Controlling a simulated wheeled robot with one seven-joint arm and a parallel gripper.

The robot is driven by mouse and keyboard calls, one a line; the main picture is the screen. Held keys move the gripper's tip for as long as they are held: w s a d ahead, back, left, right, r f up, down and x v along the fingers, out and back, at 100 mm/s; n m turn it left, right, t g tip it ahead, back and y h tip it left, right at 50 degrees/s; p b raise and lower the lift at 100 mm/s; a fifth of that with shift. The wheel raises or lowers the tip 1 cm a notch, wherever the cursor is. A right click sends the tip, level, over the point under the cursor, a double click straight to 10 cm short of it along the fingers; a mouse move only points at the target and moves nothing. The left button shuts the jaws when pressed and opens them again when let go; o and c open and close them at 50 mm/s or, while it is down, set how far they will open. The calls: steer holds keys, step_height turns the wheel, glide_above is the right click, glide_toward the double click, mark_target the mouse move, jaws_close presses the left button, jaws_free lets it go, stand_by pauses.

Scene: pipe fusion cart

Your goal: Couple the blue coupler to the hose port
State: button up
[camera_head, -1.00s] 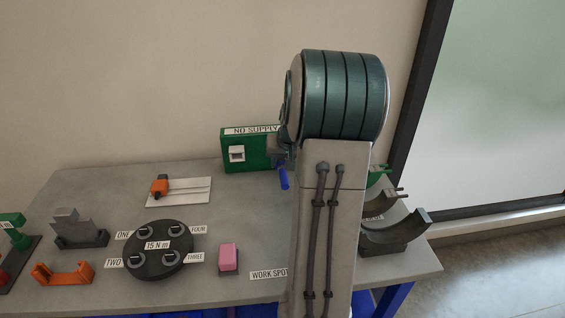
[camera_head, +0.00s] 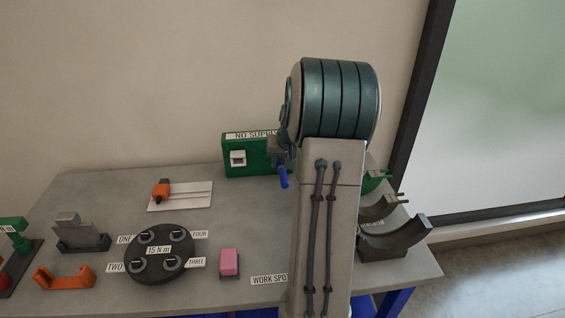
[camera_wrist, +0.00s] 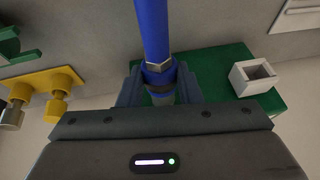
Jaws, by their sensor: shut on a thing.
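The blue coupler (camera_wrist: 160,72) is clamped between the fingers of my gripper (camera_wrist: 161,92), with a blue hose (camera_wrist: 153,25) running away from it. In the head view my gripper (camera_head: 278,152) is at the right end of the green box (camera_head: 243,170) labelled NO SUPPLY, and the blue hose (camera_head: 283,178) hangs below it. In the wrist view the green box (camera_wrist: 215,62) lies just behind the fingers. The hose port is not visible, so I cannot tell whether the coupler touches it.
My arm covers the table's right middle. A yellow fitting (camera_wrist: 45,88) is beside the green box.

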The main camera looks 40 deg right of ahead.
steer(key=shift+w, duration=0.1)
steer(key=o, duration=1.2)
steer(key=shift+w+d, duration=0.1)
steer(key=shift+r, duration=0.1)
steer(key=b+v, duration=0.1)
steer(key=v, duration=1.2)
steer(key=shift+s+r, duration=0.25)
steer(key=shift+r, duration=0.05)
steer(key=s+a+f+n, duration=0.1)
steer(key=s+a+n, duration=0.15)
steer(key=a, duration=0.55)
steer(key=s+a+f+n+g, duration=0.1)
steer(key=s+a, duration=0.3)
steer(key=a, duration=0.5)
steer(key=s+a+f+n, duration=0.1)
steer(key=s+a, duration=0.2)
steer(key=a, duration=0.5)
steer(key=s+a+f+n+y, duration=0.1)
steer(key=s+a+f+n, duration=0.1)
steer(key=s+a+f, duration=0.2)
steer(key=s+a, duration=0.1)
steer(key=s, duration=0.2)
steer(key=shift+s+a, duration=0.3)
steer(key=shift+s, duration=0.1)
